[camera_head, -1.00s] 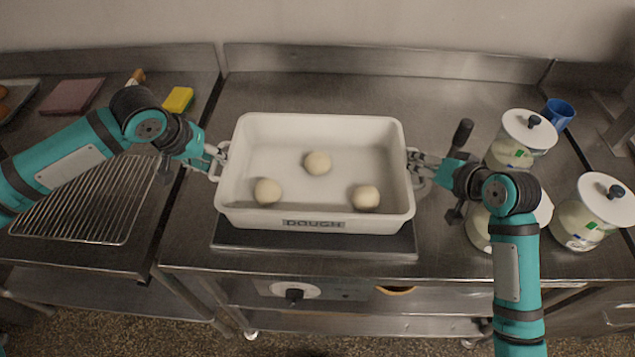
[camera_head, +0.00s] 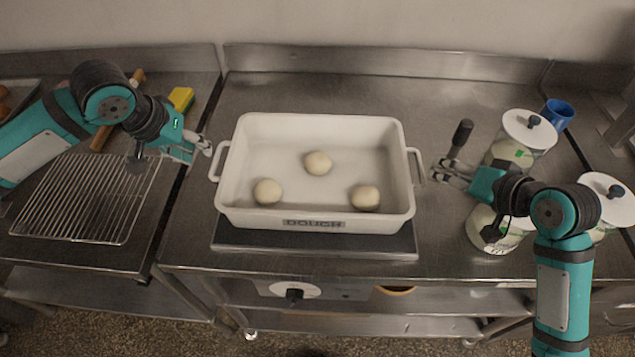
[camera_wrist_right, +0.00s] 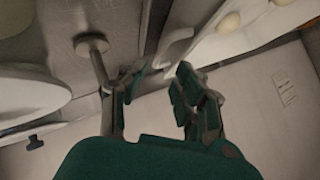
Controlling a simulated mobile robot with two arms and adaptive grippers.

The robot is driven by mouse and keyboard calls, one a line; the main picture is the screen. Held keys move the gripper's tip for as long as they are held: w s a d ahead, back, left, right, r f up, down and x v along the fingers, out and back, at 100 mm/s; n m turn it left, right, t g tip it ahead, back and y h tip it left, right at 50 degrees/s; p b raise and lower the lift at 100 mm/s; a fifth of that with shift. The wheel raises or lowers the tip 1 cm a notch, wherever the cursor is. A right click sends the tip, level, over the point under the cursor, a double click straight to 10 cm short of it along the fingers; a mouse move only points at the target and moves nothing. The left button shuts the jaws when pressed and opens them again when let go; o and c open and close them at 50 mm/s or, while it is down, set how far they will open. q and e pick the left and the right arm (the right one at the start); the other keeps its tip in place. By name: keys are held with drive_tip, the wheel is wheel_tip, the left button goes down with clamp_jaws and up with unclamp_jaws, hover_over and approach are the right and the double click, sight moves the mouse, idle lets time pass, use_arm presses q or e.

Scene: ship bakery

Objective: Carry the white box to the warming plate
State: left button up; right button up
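The white box (camera_head: 250,225), labelled DOUGH, sits on the dark warming plate (camera_head: 310,247) and holds three dough balls. Its side handles are free: the left handle (camera_head: 217,163) and the right handle (camera_head: 417,167). My left gripper (camera_head: 208,145) is just left of the left handle, apart from it, with nothing in it; its finger gap is too small to judge. My right gripper (camera_head: 437,170) is just right of the right handle, apart from it. In the right wrist view its fingers (camera_wrist_right: 150,85) are spread and empty, with the handle (camera_wrist_right: 173,50) beyond them.
Glass jars with white lids (camera_head: 529,130) stand close behind my right gripper, with a blue cup (camera_head: 558,113) beyond. A wire rack (camera_head: 85,200) and a yellow sponge (camera_head: 181,98) lie on the left counter. The counter behind the box is clear.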

drive_tip(key=v, duration=0.3)
drive_tip(key=shift+s+d+r, duration=0.15)
drive_tip(key=shift+s+r, duration=0.05)
drive_tip(key=shift+s, duration=0.05)
idle(0.4)
